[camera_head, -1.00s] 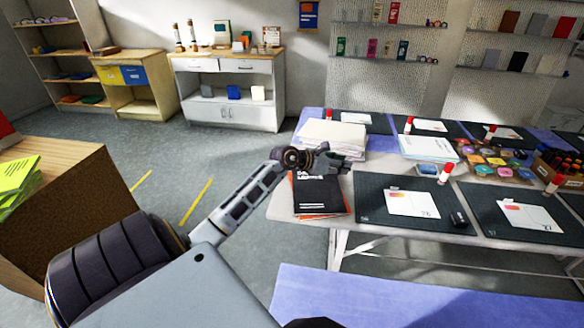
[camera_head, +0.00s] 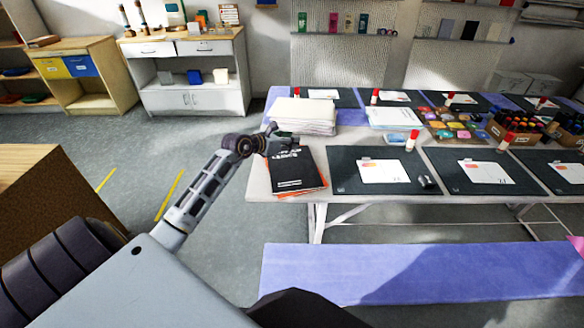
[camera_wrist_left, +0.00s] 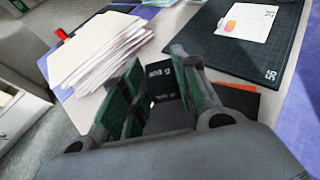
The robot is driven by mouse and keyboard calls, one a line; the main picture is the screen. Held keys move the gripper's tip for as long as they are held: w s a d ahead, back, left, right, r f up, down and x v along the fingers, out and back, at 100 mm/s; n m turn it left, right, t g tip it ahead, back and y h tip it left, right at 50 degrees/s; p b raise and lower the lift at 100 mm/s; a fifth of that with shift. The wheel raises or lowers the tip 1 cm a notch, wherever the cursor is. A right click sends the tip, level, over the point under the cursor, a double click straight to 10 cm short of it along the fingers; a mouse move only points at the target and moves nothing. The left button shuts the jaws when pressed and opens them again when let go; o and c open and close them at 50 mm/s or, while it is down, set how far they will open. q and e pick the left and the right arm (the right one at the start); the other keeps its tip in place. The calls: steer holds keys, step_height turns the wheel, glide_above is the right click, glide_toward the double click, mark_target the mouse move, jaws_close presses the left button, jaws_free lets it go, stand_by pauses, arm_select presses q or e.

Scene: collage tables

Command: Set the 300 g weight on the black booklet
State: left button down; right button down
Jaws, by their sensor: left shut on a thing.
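The black booklet (camera_head: 297,175) lies on the near left corner of the long table, with orange-red sheets or covers showing from under it. My left gripper (camera_head: 288,141) is over the booklet's far edge, beside the paper stack. In the left wrist view, its two green-padded fingers (camera_wrist_left: 160,92) are shut on a dark grey thing (camera_wrist_left: 168,118), seemingly the 300 g weight, mostly hidden; I cannot read any marking. The booklet, with white lettering, shows just beyond the fingertips (camera_wrist_left: 162,76). I cannot tell whether the held thing touches it. My right gripper is not in view.
A paper stack (camera_head: 303,118) stands just behind the booklet. To its right is a dark cutting mat (camera_head: 350,183) with a white card and a small black item (camera_head: 427,182). A blue-violet bench (camera_head: 370,273) runs in front of the table. A brown cabinet (camera_head: 60,190) stands at left.

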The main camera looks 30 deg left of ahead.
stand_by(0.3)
arm_select(q)
glide_above(289, 169)
step_height(289, 169, down, 6)
steer(key=shift+w+r+b, duration=0.15)
steer(key=shift+r+b, duration=0.1)
steer(key=shift+b, duration=0.1)
steer(key=shift+f, duration=0.35)
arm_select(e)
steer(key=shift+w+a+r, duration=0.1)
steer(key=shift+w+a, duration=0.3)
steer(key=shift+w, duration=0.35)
